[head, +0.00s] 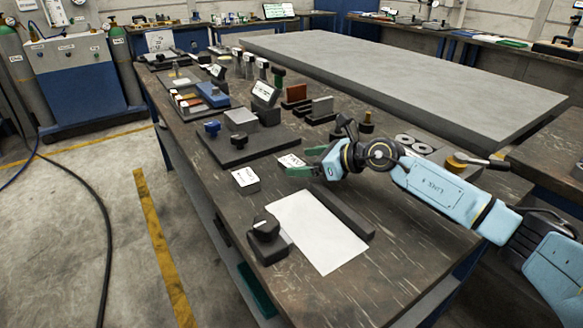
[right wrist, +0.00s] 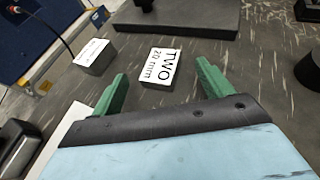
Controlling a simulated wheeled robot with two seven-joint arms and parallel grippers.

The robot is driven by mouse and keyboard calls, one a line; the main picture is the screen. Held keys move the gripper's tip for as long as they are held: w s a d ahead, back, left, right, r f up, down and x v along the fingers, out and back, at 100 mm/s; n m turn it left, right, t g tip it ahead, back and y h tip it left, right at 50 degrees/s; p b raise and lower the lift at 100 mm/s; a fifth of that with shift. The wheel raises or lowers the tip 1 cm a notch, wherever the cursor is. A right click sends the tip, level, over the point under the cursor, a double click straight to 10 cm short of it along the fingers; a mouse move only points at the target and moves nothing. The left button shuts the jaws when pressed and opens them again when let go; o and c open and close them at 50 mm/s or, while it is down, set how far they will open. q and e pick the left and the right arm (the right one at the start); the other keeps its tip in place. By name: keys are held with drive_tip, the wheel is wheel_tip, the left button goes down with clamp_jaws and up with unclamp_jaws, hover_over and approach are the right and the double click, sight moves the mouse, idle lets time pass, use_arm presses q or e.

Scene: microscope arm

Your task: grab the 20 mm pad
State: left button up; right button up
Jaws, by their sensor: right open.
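The 20 mm pad (right wrist: 158,67) is a small block with a white top that reads "TWO 20 mm". It lies flat on the dark bench, just ahead of and between my right gripper's green fingers in the right wrist view. In the head view its white top (head: 289,161) shows just left of my right gripper (head: 298,162). That gripper is open, with nothing held, and it also shows in the right wrist view (right wrist: 162,72). A second white-topped block (head: 245,177) stands to the left, its label unreadable. My left gripper is not in view.
A dark plate (head: 235,155) with a blue knob lies beyond the blocks. A white sheet (head: 315,235) lies nearer, with a dark bar (head: 343,213) along its right side and a dark knobbed block (head: 268,242) at its left. Washers (head: 413,143) lie right of the gripper.

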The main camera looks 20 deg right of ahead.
sight(291, 165)
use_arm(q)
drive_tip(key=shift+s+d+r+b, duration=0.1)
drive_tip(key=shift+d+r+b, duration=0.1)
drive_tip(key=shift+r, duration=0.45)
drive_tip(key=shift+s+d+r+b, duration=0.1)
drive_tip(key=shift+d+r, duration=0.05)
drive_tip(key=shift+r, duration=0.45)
use_arm(e)
drive_tip(key=shift+x, duration=1.5)
drive_tip(key=c, duration=1.7)
